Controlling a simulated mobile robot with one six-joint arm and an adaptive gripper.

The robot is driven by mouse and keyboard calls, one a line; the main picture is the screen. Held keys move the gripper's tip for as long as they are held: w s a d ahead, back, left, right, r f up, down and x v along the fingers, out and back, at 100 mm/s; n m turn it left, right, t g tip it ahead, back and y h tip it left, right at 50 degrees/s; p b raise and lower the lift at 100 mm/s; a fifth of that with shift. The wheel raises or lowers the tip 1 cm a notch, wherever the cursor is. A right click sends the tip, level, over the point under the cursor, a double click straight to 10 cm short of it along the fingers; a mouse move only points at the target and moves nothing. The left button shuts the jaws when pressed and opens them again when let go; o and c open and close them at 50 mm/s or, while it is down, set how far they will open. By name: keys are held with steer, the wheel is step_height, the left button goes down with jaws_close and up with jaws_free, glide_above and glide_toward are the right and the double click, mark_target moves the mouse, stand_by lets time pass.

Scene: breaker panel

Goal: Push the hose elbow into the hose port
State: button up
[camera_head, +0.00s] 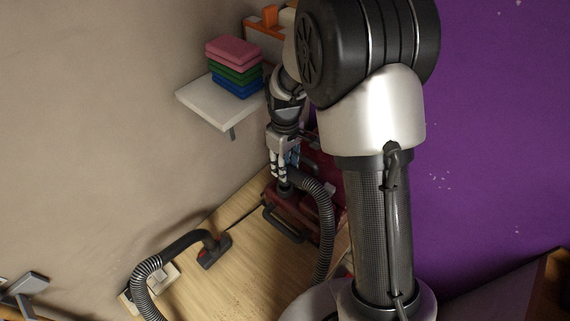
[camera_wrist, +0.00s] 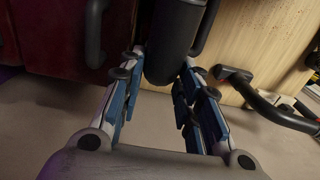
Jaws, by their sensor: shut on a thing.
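My gripper (camera_head: 281,174) points down and is shut on the black hose elbow (camera_head: 286,187), at the upper end of a ribbed dark hose (camera_head: 325,215). In the wrist view my gripper (camera_wrist: 160,68) has its blue-padded fingers on both sides of the dark, round elbow (camera_wrist: 175,45). The elbow is over or at the top of the dark red vacuum body (camera_head: 295,208), which also shows at the left of the wrist view (camera_wrist: 45,40). The hose port is hidden by the elbow and gripper, so I cannot tell whether the elbow is in it.
The vacuum stands on a light wood surface (camera_head: 235,280) beside the wall. A hose end with a dark nozzle (camera_head: 214,252) lies to the left. A white shelf (camera_head: 205,104) with a stack of colored folded cloths (camera_head: 234,66) sticks out near my arm.

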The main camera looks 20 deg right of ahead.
steer(key=shift+f, duration=0.2)
steer(key=shift+f+b, duration=0.3)
steer(key=shift+b, duration=0.05)
steer(key=shift+f+b, duration=0.95)
steer(key=shift+f, duration=0.5)
steer(key=o, duration=1.2)
steer(key=shift+r, duration=0.1)
steer(key=shift+r+p, duration=3)
steer(key=shift+r, duration=0.95)
